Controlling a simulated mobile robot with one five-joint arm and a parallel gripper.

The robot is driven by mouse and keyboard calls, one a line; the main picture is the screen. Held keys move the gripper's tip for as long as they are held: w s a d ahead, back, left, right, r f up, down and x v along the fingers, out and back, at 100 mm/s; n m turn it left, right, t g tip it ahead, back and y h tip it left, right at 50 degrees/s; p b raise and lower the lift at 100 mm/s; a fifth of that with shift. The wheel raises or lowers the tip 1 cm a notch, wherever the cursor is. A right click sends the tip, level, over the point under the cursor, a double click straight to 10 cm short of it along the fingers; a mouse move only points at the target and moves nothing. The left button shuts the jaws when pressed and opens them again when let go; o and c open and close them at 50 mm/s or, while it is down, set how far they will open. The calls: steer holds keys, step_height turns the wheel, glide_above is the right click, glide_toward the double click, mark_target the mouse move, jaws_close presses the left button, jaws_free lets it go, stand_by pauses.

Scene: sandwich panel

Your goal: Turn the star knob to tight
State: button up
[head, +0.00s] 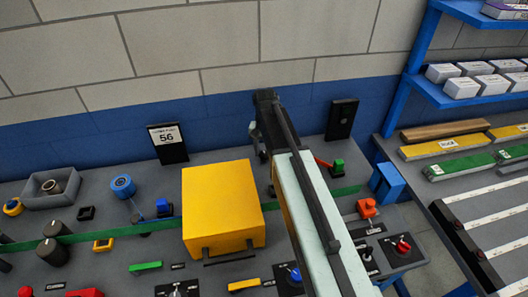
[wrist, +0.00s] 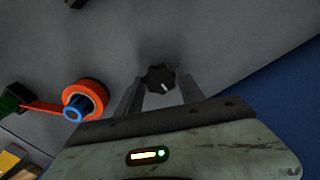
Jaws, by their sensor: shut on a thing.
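The star knob (wrist: 156,75) is a small black lobed knob with a white mark, in the upper middle of the wrist view. My gripper (wrist: 161,86) has one grey finger on each side of it and is shut on it. The knob's white mark points down toward my gripper's palm in that view. In the head view my own arm reaches over the grey panel toward the wall, and I cannot make out the knob or the fingertips there. No tight label is readable near the knob.
An orange ring with a blue cap (wrist: 80,103) and a red lever stand left of my gripper in the wrist view. In the head view a large yellow box (head: 222,205) stands left of my arm. A blue shelf (head: 470,98) with white boxes is at right.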

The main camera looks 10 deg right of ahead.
mark_target(265, 154)
steer(key=o, duration=1.3)
steer(key=shift+o, duration=0.2)
step_height(265, 154, up, 8)
steer(key=p, duration=0.8)
steer(key=shift+f, duration=0.1)
